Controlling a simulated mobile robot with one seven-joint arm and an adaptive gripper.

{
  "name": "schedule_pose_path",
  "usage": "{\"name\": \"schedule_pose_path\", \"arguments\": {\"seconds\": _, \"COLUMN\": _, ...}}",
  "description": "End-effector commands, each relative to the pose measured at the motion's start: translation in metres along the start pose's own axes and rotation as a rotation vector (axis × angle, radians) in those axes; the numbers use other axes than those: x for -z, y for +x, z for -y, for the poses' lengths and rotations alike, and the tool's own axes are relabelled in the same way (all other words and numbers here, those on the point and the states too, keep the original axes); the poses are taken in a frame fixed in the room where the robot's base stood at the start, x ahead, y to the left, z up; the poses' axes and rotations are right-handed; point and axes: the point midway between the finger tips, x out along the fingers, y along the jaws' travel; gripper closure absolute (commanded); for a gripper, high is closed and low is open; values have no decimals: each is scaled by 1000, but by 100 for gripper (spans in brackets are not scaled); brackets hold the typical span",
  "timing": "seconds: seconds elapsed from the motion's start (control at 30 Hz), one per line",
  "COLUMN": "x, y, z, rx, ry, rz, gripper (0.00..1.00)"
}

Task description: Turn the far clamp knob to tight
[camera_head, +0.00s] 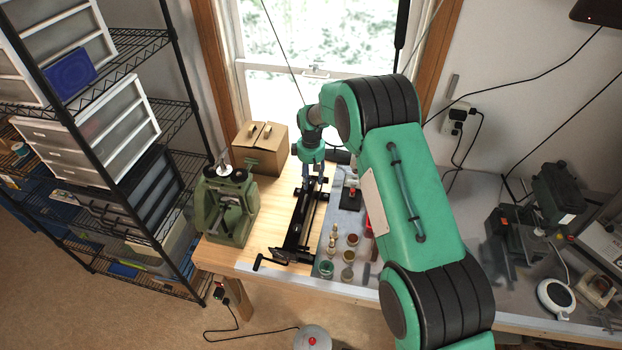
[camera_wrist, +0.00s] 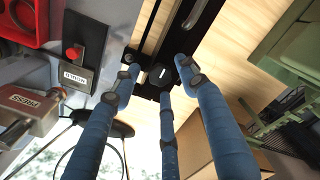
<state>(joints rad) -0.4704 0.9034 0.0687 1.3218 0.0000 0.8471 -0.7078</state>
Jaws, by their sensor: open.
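A long black rail-like fixture (camera_head: 296,230) lies on the wooden bench, with a crank handle at its near end. In the wrist view a dark round knob (camera_wrist: 161,74) with a small white mark sits at the fixture's far end, beside the black rails (camera_wrist: 172,35). My gripper (camera_wrist: 160,78) has three blue fingers, spread open, with tips around the knob in the picture. I cannot tell whether any finger touches it. In the head view my gripper (camera_head: 314,172) points down over the fixture's far end and hides the knob there.
A cardboard box (camera_head: 260,148) stands left of my gripper, and a green machine (camera_head: 226,205) stands nearer on the left. Small jars and brass pieces (camera_head: 343,252) stand right of the fixture. A red-buttoned box (camera_wrist: 78,58) and a red tray (camera_wrist: 25,20) are close in the wrist view.

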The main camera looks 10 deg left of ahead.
Motion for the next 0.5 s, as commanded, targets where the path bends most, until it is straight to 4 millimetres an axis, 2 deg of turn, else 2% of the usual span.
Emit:
{"name": "schedule_pose_path", "arguments": {"seconds": 0.37, "x": 0, "y": 4, "z": 0, "rx": 0, "ry": 0, "rz": 0, "gripper": 57}}
{"name": "schedule_pose_path", "arguments": {"seconds": 0.5, "x": 0, "y": 4, "z": 0, "rx": 0, "ry": 0, "rz": 0, "gripper": 83}}
